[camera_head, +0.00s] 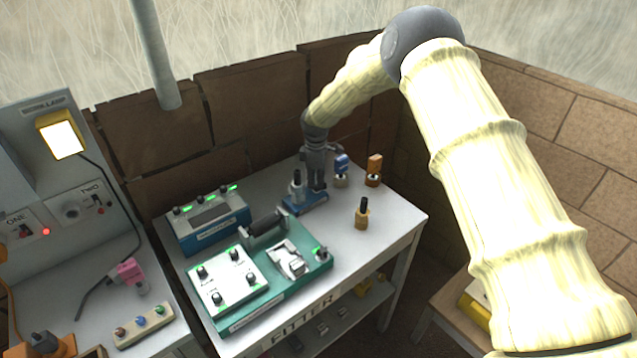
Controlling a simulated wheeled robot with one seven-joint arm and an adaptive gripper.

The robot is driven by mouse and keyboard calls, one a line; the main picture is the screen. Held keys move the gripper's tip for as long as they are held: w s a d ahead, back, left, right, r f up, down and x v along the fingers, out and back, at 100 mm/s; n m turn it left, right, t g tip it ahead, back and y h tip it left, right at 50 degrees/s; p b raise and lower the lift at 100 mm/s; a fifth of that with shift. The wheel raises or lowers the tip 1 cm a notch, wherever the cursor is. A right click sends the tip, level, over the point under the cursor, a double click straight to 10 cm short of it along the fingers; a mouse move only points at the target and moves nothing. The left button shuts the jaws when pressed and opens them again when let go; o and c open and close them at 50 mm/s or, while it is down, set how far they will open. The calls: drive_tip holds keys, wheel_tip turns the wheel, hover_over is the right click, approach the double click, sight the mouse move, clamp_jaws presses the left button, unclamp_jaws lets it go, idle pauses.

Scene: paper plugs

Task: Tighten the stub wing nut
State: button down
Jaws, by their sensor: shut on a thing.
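My gripper (318,186) points down at the back of the white bench (396,212). Its fingers are closed low over the right end of a small blue block (303,204). They are shut on a small part there, taken to be the stub wing nut, which the fingers hide. A grey plug with a dark top (297,187) stands upright on the block, just left of the fingers.
A blue-topped plug (341,166), an orange-topped plug (374,170) and a brass plug with dark top (362,214) stand right of my gripper. A blue instrument box (208,222) and a green machine (262,275) stand left. The bench's front right is clear.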

drive_tip(key=shift+w+d, duration=0.15)
drive_tip(key=shift+w, duration=0.05)
drive_tip(key=m, duration=0.3)
drive_tip(key=m+b, duration=0.1)
drive_tip(key=m, duration=0.3)
drive_tip(key=shift+w+m, duration=0.1)
drive_tip(key=shift+m, duration=0.3)
drive_tip(key=m, duration=0.7)
drive_tip(key=shift+b, duration=0.35)
drive_tip(key=m, duration=0.8)
drive_tip(key=shift+m, duration=0.3)
drive_tip(key=m, duration=0.3)
drive_tip(key=shift+b, duration=0.3)
drive_tip(key=shift+a, duration=0.25)
